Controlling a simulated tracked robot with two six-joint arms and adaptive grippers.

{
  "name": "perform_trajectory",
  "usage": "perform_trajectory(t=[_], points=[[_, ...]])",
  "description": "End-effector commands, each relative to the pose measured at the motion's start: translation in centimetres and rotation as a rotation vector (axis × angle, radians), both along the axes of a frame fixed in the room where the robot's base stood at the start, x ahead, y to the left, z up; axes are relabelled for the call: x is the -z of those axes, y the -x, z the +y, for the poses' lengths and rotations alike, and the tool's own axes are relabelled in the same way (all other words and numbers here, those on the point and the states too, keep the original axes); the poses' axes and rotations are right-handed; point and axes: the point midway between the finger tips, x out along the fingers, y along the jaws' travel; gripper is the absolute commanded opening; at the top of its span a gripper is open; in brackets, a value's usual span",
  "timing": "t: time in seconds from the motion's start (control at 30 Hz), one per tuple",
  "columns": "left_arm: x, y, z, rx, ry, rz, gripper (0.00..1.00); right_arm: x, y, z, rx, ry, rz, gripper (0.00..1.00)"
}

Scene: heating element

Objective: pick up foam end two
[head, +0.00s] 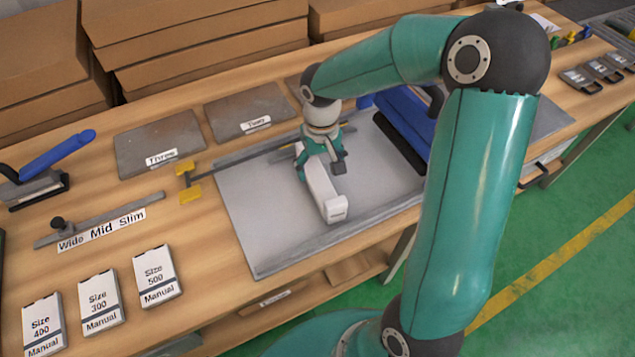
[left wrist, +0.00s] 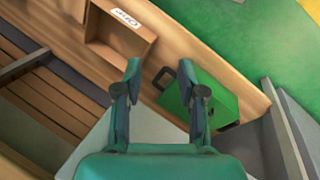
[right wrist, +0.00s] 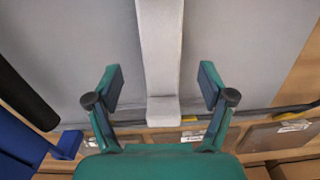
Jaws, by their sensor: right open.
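A long white foam piece (head: 322,187) with a raised end lies on the grey mat in the head view. It also shows in the right wrist view (right wrist: 160,50), running between my fingers. I cannot tell from any label whether it is foam end two. My right gripper (head: 321,160) is over its far part, open, with one finger on either side (right wrist: 162,88); no contact shows. The far part is partly hidden by the gripper in the head view. My left gripper (left wrist: 163,88) is open and empty, away from the foam, and out of the head view.
The grey mat (head: 265,240) covers the middle of the wooden bench. A blue tool (head: 405,115) lies right of the foam. Grey plates (head: 160,140) and a metal bar with yellow ends (head: 190,195) lie left and behind. A green box (left wrist: 222,100) stands below my left gripper.

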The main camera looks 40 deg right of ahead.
Motion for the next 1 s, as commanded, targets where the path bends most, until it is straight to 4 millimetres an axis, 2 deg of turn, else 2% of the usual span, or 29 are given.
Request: perform_trajectory(t=[0.23,0.5,0.8,1.0], points=[[-0.3,0.0,0.0,0.000,0.000,0.000,0.40,1.6,0.1,0.1,-0.002,-0.001,0.004,0.81],[-0.8,0.0,0.0,0.000,0.000,0.000,0.40,5.2,0.0,0.2,-0.001,0.000,0.003,0.81],[-0.8,0.0,0.0,0.000,0.000,0.000,0.40,5.7,0.0,0.2,0.000,0.000,-0.001,0.81],[-0.8,0.0,0.0,0.000,0.000,0.000,0.40,5.7,0.0,0.2,-0.001,0.000,-0.001,0.48]])
